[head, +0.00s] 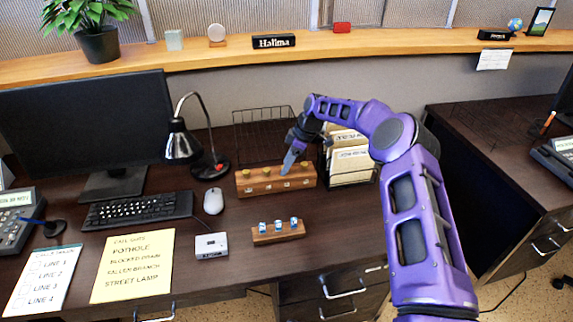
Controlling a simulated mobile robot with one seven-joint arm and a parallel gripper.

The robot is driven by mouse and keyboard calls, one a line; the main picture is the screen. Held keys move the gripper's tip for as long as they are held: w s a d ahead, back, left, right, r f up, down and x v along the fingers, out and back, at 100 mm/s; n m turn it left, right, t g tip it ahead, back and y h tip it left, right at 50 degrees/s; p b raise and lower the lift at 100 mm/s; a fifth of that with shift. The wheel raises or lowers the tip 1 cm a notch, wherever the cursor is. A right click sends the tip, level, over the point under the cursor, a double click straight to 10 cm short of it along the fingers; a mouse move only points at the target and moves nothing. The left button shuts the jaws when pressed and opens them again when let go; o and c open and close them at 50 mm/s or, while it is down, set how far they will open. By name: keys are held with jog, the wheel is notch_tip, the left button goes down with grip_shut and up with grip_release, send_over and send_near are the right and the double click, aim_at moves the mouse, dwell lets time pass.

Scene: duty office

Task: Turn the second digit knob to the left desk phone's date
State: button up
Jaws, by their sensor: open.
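The wooden knob box (258,188) stands on the dark desk, with a row of yellow knobs on top and small pale windows on its front. The second knob from the left (267,171) is just left of my gripper. My gripper (287,164) points down over the right half of the box. It is open, and nothing shows in it. Whether its tips touch a knob cannot be told, and it partly hides the third knob. The left desk phone (14,222) is at the left edge. Its greenish display (15,199) has text too small to read.
A smaller wooden block (277,237) with blue-and-white pieces stands in front of the box. A black lamp (183,145), mouse (213,201) and keyboard (137,210) are to the left. A file holder (350,160) stands close on the right, and a wire tray (262,128) behind.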

jog(key=shift+a+f, duration=0.1)
jog(key=shift+f, duration=0.1)
grip_shut()
jog(key=shift+m, duration=0.3)
